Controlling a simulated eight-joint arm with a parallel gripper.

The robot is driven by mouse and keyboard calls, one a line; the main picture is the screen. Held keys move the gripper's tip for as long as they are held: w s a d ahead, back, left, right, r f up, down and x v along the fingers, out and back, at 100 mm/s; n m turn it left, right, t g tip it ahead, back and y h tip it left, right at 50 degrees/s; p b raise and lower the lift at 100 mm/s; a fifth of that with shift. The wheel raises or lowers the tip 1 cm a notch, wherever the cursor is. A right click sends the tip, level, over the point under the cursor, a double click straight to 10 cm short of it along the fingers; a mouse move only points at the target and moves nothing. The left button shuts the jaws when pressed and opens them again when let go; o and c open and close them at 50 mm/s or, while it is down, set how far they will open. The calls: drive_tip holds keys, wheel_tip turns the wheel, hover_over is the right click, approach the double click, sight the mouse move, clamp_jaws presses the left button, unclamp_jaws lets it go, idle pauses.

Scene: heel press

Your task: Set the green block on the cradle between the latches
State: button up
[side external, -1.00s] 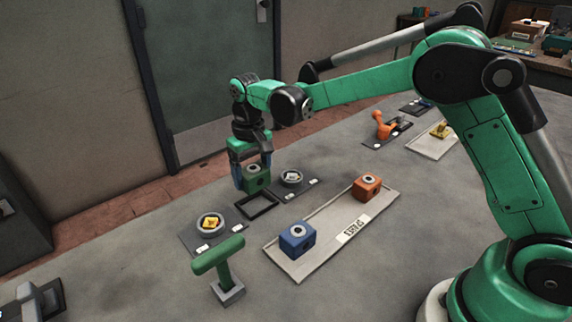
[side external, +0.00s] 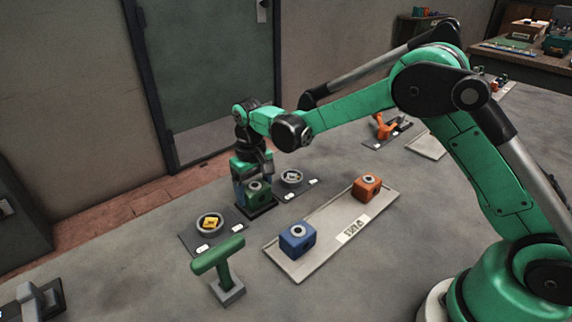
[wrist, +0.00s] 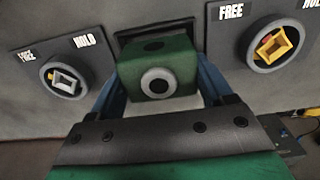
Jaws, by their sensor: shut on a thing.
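The green block (side external: 257,194) has a pale ring with a dark centre on one face. My gripper (side external: 254,182) is shut on it, with a blue finger at each side. In the wrist view the green block (wrist: 154,72) fills the middle between the fingers. The cradle (side external: 262,211), a dark square frame, is directly under the block and mostly hidden by it; I cannot tell if the block is fully seated. The yellow-knobbed latch (side external: 209,224) is left of the cradle. The grey-knobbed latch (side external: 291,178) is right of it. Wrist-view labels beside them read FREE and HOLD.
A pale tray (side external: 325,234) holds a blue block (side external: 297,239) and an orange block (side external: 367,186). A green T-shaped handle (side external: 219,260) stands on a grey base in front of the yellow latch. An orange lever (side external: 384,127) is farther back.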

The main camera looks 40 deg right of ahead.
drive_tip(key=shift+f, duration=0.55)
idle(0.5)
drive_tip(key=o, duration=1.4)
drive_tip(key=shift+r, duration=2.8)
